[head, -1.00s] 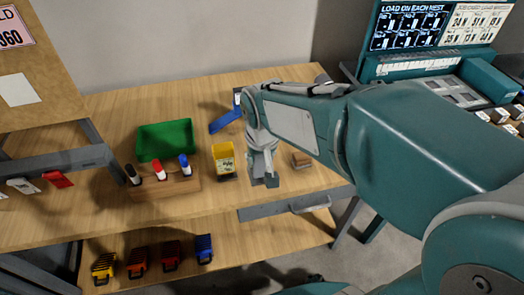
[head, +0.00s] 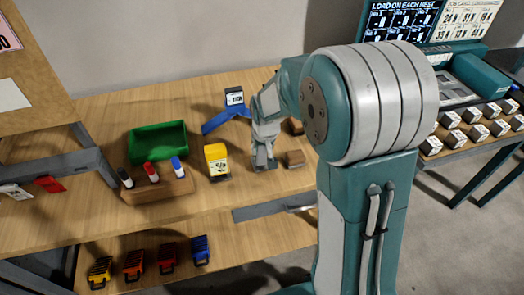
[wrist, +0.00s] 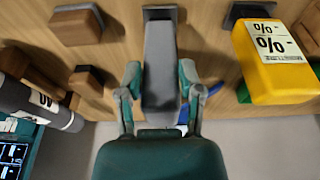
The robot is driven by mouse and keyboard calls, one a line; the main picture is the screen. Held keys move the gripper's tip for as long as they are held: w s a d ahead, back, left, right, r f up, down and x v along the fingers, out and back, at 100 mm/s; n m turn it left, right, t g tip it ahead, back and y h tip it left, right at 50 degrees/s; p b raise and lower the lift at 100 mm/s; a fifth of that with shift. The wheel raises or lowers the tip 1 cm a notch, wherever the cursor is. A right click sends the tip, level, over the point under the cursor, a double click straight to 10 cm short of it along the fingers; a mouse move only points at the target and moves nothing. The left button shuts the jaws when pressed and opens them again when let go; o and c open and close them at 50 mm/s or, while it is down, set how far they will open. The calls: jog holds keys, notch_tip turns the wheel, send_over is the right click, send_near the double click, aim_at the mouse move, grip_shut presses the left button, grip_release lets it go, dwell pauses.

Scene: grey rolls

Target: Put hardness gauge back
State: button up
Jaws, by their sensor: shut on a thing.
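My gripper (wrist: 160,85) is shut on a long grey body, which I take to be the hardness gauge (wrist: 160,62). In the wrist view the gauge lies between the two fingers, and its far end meets a small dark base (wrist: 160,13) over the wooden bench. I cannot tell whether it touches that base. In the head view my gripper (head: 263,152) is over the bench, just right of a yellow labelled unit (head: 217,160). The gauge is mostly hidden by the gripper there.
The yellow unit shows % labels in the wrist view (wrist: 272,65). A blue stand with a small display (head: 234,97) is behind. A green bin (head: 158,142) and a marker block (head: 155,187) are left. A wooden block (head: 295,158) is close on the right.

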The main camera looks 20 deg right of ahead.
jog(key=shift+f, duration=0.7)
jog(key=shift+a+f, duration=0.15)
jog(key=o, duration=1.1)
jog(key=v, duration=1.1)
jog(key=s+r+t, duration=0.1)
jog(key=s+r, duration=0.1)
jog(key=s, duration=0.5)
jog(key=s+r, duration=0.3)
jog(key=s, duration=0.4)
jog(key=s+r+t, duration=0.1)
jog(key=s+r, duration=0.2)
jog(key=s, duration=0.4)
jog(key=shift+s+r+t, duration=0.25)
jog(key=shift+s+t, duration=0.05)
jog(key=shift+s, duration=0.05)
